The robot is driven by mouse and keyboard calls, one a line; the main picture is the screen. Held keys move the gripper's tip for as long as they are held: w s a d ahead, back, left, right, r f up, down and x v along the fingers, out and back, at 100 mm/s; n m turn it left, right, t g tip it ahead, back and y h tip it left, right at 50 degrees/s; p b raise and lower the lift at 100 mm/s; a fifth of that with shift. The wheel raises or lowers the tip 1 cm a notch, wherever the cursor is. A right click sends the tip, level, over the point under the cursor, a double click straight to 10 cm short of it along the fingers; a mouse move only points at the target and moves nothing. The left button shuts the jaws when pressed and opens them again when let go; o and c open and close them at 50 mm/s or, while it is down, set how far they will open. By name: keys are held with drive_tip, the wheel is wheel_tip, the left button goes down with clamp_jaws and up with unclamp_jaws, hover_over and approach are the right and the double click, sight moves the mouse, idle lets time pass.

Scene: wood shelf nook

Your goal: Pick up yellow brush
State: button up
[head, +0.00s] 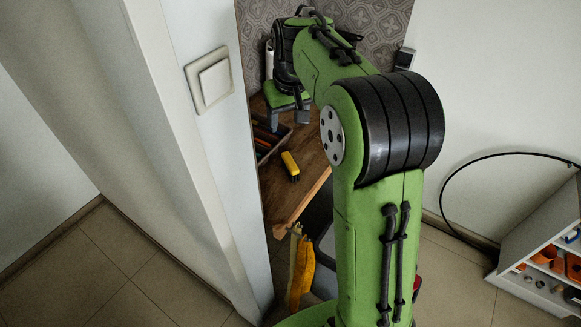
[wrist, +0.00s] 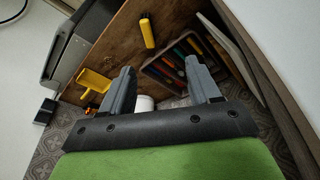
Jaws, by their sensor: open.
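The yellow brush (head: 290,166), with a dark strip along one side, lies on the wooden shelf (head: 312,160) near its front edge. It also shows in the wrist view (wrist: 148,32), beyond my fingertips and apart from them. My gripper (wrist: 160,80) is open with nothing between its two grey fingers. In the head view my gripper (head: 289,117) hangs over the back part of the shelf, behind the brush. The brush is in plain sight in both views.
A tray of coloured tools (wrist: 164,75) lies beside the brush. A yellow scoop-like object (wrist: 93,84) and a white round object (wrist: 145,103) are on the other side. A white wall with a switch (head: 209,80) borders the shelf at left. Yellow gloves or cloths (head: 301,270) hang below its front.

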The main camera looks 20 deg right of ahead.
drive_tip(key=g+b, duration=0.1)
approach(290, 161)
drive_tip(key=f, duration=0.3)
drive_tip(key=w+f, duration=0.1)
drive_tip(key=f, duration=0.3)
drive_tip(key=w+f, duration=0.1)
drive_tip(key=f, duration=0.2)
drive_tip(key=shift+d+f+b, duration=0.15)
drive_tip(key=shift+f+b, duration=0.15)
drive_tip(key=shift+b, duration=0.05)
drive_tip(key=shift+s+r, duration=0.1)
drive_tip(key=c, duration=1.1)
drive_tip(key=shift+o, duration=0.2)
wheel_tip(290, 161, up, 10)
